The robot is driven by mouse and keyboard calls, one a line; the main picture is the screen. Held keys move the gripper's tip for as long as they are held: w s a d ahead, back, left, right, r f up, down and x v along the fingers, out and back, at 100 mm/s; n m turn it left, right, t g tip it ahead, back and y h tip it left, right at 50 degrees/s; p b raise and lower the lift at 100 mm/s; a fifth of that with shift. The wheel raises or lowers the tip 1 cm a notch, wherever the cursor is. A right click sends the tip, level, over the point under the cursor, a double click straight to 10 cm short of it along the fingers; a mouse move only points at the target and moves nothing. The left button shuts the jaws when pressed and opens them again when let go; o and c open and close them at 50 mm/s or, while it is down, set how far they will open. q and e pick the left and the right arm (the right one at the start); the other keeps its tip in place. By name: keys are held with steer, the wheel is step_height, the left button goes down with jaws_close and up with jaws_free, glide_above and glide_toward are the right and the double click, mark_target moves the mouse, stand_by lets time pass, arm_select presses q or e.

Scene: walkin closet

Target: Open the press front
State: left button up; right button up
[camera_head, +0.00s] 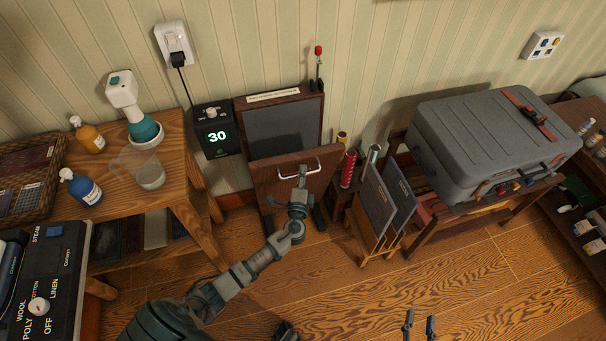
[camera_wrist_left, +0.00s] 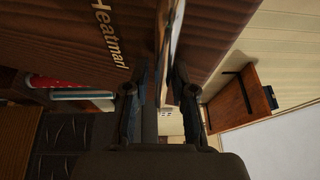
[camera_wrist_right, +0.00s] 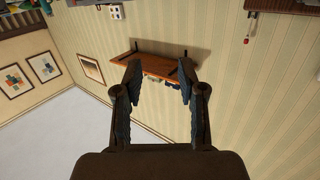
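The press (camera_head: 283,128) stands against the wall in the head view, with a dark wood frame and a grey pad. Its brown wooden front (camera_head: 268,178) tilts out from the frame at the top, so the press stands partly open. A silver handle (camera_head: 287,174) is on the front. My left gripper (camera_head: 302,172) is at the right part of this handle. In the left wrist view, the handle (camera_wrist_left: 174,40) runs between the narrowly spaced fingers, which look closed on it; exact contact is hard to see. My right gripper (camera_head: 419,318) is open and empty, low over the floor.
A black timer box (camera_head: 213,131) reading 30 hangs left of the press. A wooden table (camera_head: 178,183) with bottles and a steamer is at left. The front floor is clear.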

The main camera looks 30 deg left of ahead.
arm_select(q)
jaws_close()
steer(key=shift+w+a+r, duration=0.25)
steer(key=shift+w+a, duration=0.3)
steer(key=shift+a, duration=0.1)
jaws_free()
steer(key=v, duration=1.2)
steer(key=shift+f, duration=0.1)
